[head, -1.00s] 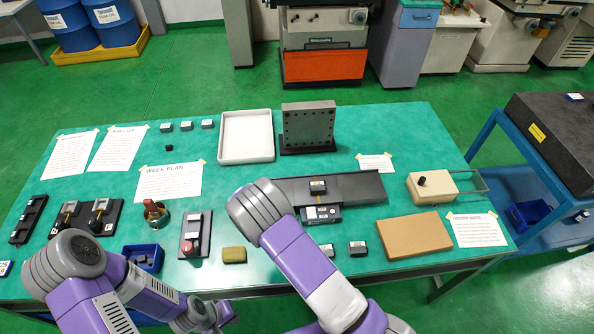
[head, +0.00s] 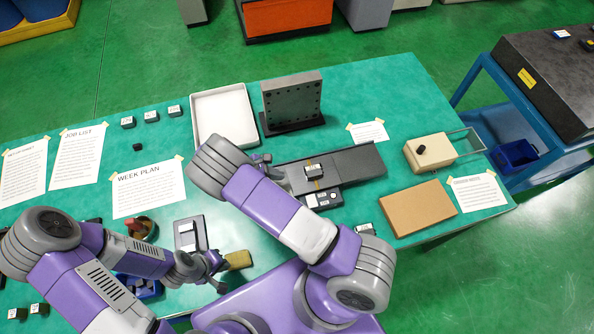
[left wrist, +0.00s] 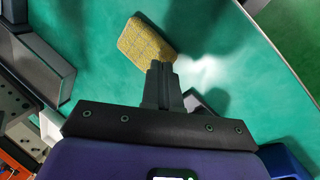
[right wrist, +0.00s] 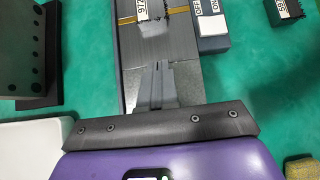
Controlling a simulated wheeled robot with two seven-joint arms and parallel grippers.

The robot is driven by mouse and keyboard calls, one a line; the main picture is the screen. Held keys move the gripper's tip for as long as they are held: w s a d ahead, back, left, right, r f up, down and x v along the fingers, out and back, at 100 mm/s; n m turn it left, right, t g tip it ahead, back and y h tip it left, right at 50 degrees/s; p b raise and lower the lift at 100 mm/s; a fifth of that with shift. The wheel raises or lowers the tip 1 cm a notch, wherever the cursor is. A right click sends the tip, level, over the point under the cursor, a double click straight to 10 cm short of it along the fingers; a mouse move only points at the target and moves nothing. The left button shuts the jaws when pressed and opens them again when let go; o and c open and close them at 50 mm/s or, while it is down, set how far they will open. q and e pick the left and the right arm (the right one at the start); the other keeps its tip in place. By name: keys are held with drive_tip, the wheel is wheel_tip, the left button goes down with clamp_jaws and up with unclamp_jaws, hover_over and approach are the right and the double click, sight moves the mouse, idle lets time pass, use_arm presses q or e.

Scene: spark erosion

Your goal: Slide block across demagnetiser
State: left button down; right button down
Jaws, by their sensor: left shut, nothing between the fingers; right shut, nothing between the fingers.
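A small dark block with a white label (head: 313,171) sits on the flat grey plate of the demagnetiser (head: 355,163), on its yellow line. The right wrist view shows the block (right wrist: 153,22) cut by the top edge, ahead of my right gripper. A dark control box with white labels (head: 322,198) adjoins the plate's near side. My right gripper (right wrist: 157,68) is shut and empty, over the plate's left end, apart from the block. My left gripper (head: 220,275) is shut and empty beside a yellow sponge-like pad (head: 238,260), which also shows in the left wrist view (left wrist: 147,42).
A dark upright plate with holes (head: 292,102) and a white tray (head: 222,118) stand behind the demagnetiser. A cream box with a black knob (head: 430,150) and a brown flat board (head: 415,208) lie to the right. Another labelled block (head: 364,229) lies in front.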

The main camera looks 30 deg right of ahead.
sight(306, 176)
use_arm(q)
drive_tip(key=shift+r+p, duration=0.35)
drive_tip(key=shift+r, duration=0.1)
use_arm(e)
drive_tip(key=x, duration=0.5)
drive_tip(key=shift+s+d, duration=0.1)
drive_tip(key=shift+d, duration=0.2)
use_arm(q)
drive_tip(key=shift+r+p, duration=0.3)
drive_tip(key=shift+p, duration=0.05)
use_arm(e)
drive_tip(key=shift+s+d+r, duration=0.1)
drive_tip(key=shift+s+d, duration=0.05)
drive_tip(key=shift+d, duration=0.9)
use_arm(q)
drive_tip(key=shift+r, duration=0.1)
use_arm(e)
drive_tip(key=shift+s+d, duration=0.15)
drive_tip(key=shift+d, duration=0.4)
